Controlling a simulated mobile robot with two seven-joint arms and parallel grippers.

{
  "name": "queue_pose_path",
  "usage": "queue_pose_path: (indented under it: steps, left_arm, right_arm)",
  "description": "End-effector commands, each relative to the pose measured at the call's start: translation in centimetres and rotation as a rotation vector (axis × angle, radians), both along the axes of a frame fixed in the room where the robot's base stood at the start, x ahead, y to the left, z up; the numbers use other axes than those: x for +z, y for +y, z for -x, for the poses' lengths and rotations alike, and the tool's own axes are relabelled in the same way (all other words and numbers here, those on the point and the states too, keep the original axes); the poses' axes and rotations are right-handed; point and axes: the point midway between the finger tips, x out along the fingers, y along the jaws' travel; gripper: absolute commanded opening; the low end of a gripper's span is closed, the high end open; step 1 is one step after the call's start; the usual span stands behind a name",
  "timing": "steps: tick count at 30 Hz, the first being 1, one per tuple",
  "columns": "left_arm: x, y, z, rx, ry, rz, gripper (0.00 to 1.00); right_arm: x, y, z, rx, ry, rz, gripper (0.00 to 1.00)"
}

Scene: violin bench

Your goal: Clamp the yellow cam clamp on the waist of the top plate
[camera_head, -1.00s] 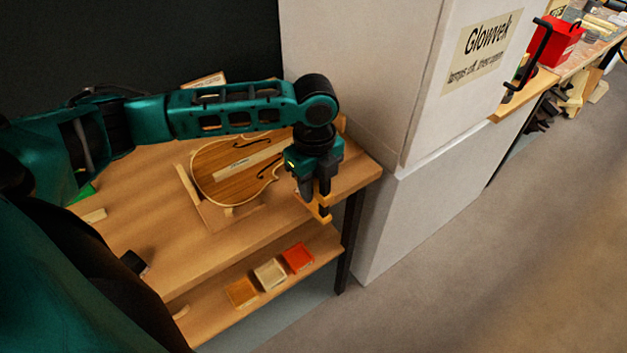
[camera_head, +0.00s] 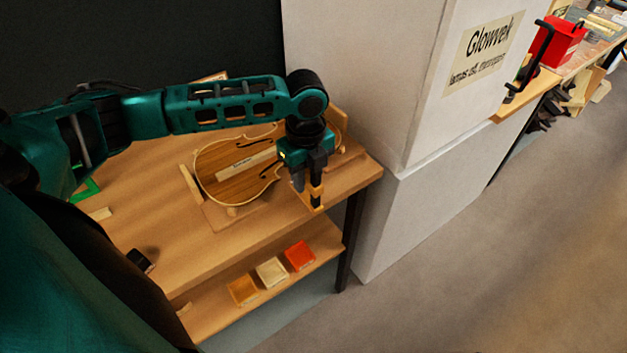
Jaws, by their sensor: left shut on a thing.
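The violin top plate (camera_head: 225,178) lies on the bench, honey-brown with a pale edge and dark f-holes. A pale strip lies along its middle. My left arm reaches over the plate from the left and hides part of its right end. My left gripper (camera_head: 312,188) points down beside the plate's near right side, shut on the yellow cam clamp (camera_head: 317,204). Only part of the clamp shows below the fingers. I cannot tell whether it touches the plate or the bench. My right gripper is not in view.
The wooden bench (camera_head: 165,235) has free room at its front. A lower shelf holds orange, cream and red boxes (camera_head: 300,255). A pale cabinet (camera_head: 390,160) stands close to the right of the bench. A green object (camera_head: 86,190) and a small black item (camera_head: 140,259) lie at the left.

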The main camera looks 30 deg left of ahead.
Motion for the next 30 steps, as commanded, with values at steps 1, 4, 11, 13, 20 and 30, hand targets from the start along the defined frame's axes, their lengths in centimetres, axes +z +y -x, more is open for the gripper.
queue_pose_path:
  steps: [1, 4, 11, 13, 20, 30]
  left_arm:
    - [0.1, 0.5, -0.2, 0.003, -0.001, 0.000, 0.00]
    - [0.0, 1.3, -0.6, 0.002, -0.001, 0.001, 0.00]
    - [0.1, 2.5, -1.1, 0.002, -0.001, 0.002, 0.00]
    - [0.1, 2.6, -1.1, 0.001, -0.002, 0.002, 0.00]
    - [0.1, 2.7, -1.2, 0.000, -0.001, 0.002, 0.00]
    - [0.0, 2.7, -1.1, 0.000, -0.001, 0.002, 0.00]
  right_arm:
    - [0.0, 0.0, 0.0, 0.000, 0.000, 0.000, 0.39]
    - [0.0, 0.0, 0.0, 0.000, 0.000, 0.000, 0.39]
    - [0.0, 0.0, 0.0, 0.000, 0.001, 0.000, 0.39]
    - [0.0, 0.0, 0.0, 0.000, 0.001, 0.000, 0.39]
    - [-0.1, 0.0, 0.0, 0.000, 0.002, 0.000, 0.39]
    - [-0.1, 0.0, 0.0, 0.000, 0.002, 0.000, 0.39]
